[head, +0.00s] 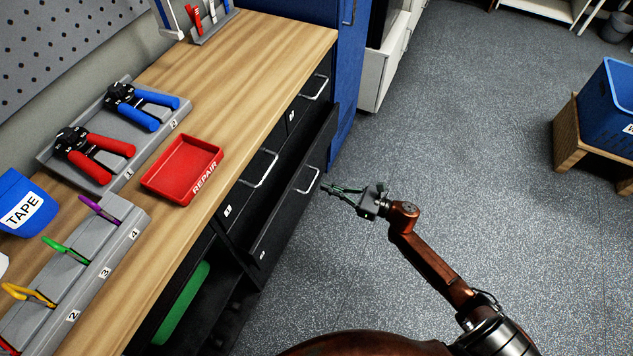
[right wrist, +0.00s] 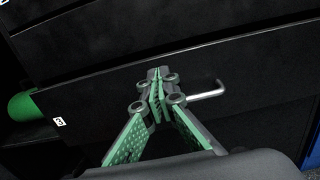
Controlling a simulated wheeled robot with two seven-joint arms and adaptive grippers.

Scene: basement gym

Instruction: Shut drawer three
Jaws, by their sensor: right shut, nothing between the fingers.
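Drawer three (head: 290,207) is the black lower drawer under the wooden workbench, and it stands pulled out. A dark gap shows behind its front in the head view. Its silver handle (head: 307,181) is on the front; the front (right wrist: 245,85) with its small white label (right wrist: 59,121) fills much of the right wrist view. My right gripper (head: 326,187) is shut and empty, its fingertips close to the drawer front beside the handle (right wrist: 207,92). I cannot tell whether they touch it. My left gripper is not in view.
Two shut drawers (head: 259,168) sit above drawer three. A blue cabinet (head: 345,75) stands beyond the drawers.

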